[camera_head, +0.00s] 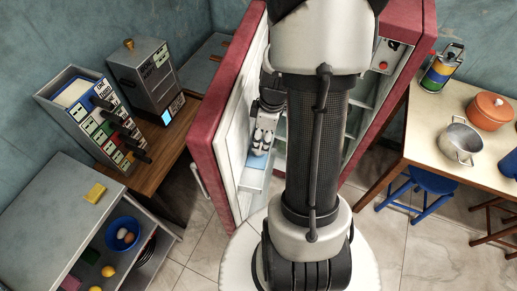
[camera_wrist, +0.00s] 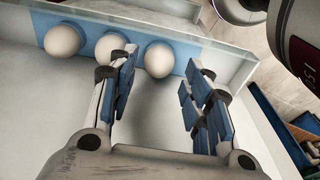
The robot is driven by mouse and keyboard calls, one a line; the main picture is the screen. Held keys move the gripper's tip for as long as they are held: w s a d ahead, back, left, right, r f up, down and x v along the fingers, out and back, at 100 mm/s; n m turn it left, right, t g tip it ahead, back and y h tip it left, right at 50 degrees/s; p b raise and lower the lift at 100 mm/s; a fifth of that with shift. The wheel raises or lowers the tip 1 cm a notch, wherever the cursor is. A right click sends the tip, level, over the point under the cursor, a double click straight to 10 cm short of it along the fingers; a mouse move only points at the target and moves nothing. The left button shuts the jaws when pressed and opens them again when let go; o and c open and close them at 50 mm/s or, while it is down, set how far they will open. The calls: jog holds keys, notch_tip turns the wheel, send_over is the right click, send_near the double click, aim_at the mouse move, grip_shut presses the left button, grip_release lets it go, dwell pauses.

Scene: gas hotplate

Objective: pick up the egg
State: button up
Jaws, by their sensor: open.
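My gripper (camera_wrist: 160,75) is open and empty. Its fingertips point toward the row, with the right egg showing between them; I cannot tell the exact depth gap. The left finger partly covers the middle egg. In the head view my gripper (camera_head: 262,140) is at the inside of the open red fridge door (camera_head: 212,150), above a blue shelf (camera_head: 254,163).
A clear shelf rim (camera_wrist: 160,20) runs behind the eggs. A blue bowl (camera_head: 121,233) with eggs stands on a shelf unit at lower left. A table (camera_head: 441,108) with pots and a blue stool (camera_head: 424,185) stand at right. My arm hides much of the fridge interior.

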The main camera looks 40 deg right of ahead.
jog(key=f, duration=0.1)
jog(key=f+b, duration=0.1)
jog(key=f, duration=0.1)
jog(key=w+f, duration=0.1)
jog(key=shift+a+f+b, duration=0.35)
jog(key=shift+r, duration=0.1)
jog(key=shift+c, duration=0.4)
jog(key=c, duration=0.4)
